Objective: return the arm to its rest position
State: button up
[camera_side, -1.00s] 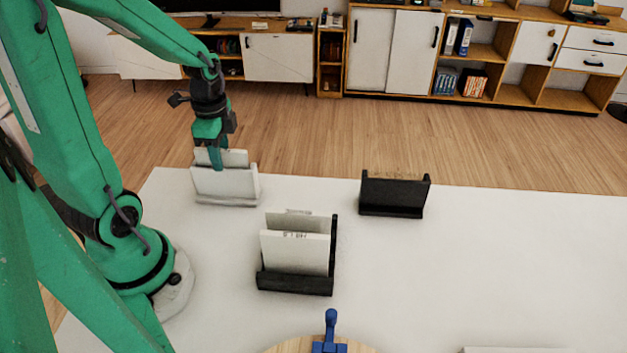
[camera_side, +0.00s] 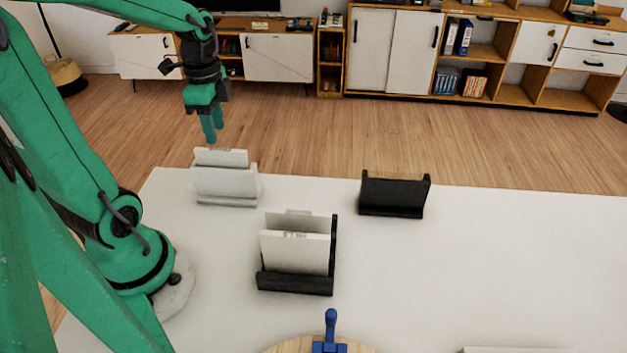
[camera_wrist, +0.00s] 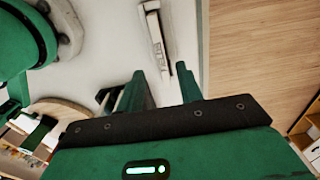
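My gripper (camera_side: 213,138) hangs fingers down above the white holder (camera_side: 226,186) at the table's back left. Its fingertips are just above the holder and the light card (camera_side: 222,157) standing in it, apart from both. In the wrist view my gripper (camera_wrist: 160,70) shows two green fingers with a gap between them and nothing held. The white holder also shows beyond the fingertips in the wrist view (camera_wrist: 153,32).
On the white table (camera_side: 480,270), a black holder (camera_side: 295,284) with pale cards stands in the middle. An empty-looking black holder (camera_side: 394,195) stands at back right. A blue object (camera_side: 330,330) stands on a round wooden board (camera_side: 285,347) in front. The table's right side is mostly clear.

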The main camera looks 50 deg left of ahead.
jog(key=shift+d+r, duration=0.1)
dwell(0.3)
jog(key=s+d+r+n+t, duration=0.2)
jog(key=d+r+n+t, duration=0.3)
jog(key=d+r+n, duration=0.2)
jog(key=d+n, duration=0.2)
jog(key=d, duration=0.2)
jog(key=shift+s+d+t, duration=0.2)
jog(key=shift+d+t, duration=0.1)
jog(key=shift+d, duration=0.1)
